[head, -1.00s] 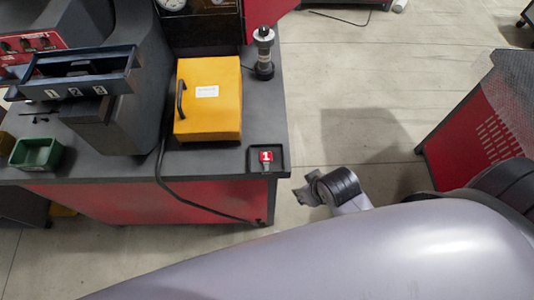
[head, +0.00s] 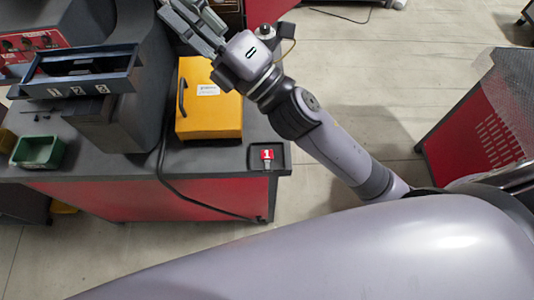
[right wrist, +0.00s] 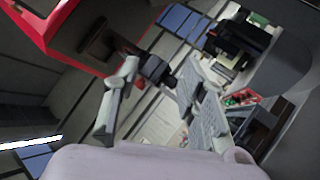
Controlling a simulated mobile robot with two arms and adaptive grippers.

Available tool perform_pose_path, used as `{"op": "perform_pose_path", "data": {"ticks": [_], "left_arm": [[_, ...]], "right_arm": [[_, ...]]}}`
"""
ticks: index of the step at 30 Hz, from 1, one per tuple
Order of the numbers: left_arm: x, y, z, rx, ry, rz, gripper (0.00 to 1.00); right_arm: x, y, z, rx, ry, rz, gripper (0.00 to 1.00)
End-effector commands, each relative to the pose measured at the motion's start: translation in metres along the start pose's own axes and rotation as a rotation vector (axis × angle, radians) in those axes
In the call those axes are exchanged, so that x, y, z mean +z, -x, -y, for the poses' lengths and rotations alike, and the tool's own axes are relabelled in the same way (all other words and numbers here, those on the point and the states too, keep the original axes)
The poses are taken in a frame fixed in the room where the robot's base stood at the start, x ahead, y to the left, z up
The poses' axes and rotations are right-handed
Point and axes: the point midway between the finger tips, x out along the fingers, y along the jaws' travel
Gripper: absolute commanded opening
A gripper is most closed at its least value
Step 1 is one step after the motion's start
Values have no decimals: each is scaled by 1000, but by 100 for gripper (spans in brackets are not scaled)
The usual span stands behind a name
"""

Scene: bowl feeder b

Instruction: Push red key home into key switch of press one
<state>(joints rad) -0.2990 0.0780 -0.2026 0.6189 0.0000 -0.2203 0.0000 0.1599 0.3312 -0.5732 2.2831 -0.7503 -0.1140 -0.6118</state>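A red tag marked 1 with a small metal piece below it, apparently the red key (head: 267,154), lies in a small dark tray (head: 284,160) at the bench's front right corner. My right gripper (head: 196,24) is raised over the back of the bench, well away from the tag. In the right wrist view its two grey fingers (right wrist: 158,105) stand apart. A dark knob-like part (right wrist: 155,70) shows beyond the gap; I see nothing clearly held. I cannot make out the key switch in either view. My left gripper is not in view.
A yellow box (head: 210,120) with a black handle stands on the bench (head: 110,172). A dark numbered rack (head: 75,84) and a green bin (head: 38,152) are at left. A black cable (head: 190,200) hangs over the front. Floor to the right is clear up to a red cabinet (head: 490,130).

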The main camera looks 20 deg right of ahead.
Motion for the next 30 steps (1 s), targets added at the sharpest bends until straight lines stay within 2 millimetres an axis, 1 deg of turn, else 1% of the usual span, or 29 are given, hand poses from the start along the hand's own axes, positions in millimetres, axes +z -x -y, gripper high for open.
{"op": "perform_pose_path", "data": {"ticks": [1,2,3,5,6,8,9,11,12,14,15,17,18,20,21,24,25,27,30], "left_arm": [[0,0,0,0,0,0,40],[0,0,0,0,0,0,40],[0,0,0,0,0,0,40],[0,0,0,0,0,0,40],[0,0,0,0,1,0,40],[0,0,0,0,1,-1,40],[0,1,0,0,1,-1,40],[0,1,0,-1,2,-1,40],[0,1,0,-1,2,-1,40],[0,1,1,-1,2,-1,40],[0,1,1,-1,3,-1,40],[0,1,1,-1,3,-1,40],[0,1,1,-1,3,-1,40],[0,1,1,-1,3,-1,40],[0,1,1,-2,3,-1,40],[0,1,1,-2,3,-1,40],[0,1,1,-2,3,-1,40],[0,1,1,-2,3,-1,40],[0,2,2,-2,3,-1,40]], "right_arm": [[-30,-9,-22,95,138,-138,38],[-50,-10,-32,151,222,-222,38],[-76,-9,-42,227,334,-334,38],[-114,1,-52,341,502,-503,38],[-137,12,-52,415,613,-617,38],[-167,32,-45,524,776,-788,38],[-182,48,-36,596,883,-906,38],[-198,74,-17,700,1035,-1086,38],[-202,93,-1,764,1131,-1211,38],[-198,119,26,857,1266,-1403,38],[-190,136,45,913,1347,-1537,38],[-168,158,72,984,1449,-1741,38],[-149,171,87,1024,1504,-1876,38],[-117,185,105,1067,1563,-2072,38],[-95,192,114,1086,1587,-2192,38],[-45,203,125,1104,1608,-2451,38],[-33,206,126,-1080,-1564,2452,38],[-11,209,127,-1020,-1473,2429,38],[7,212,128,-974,-1399,2415,38]]}}
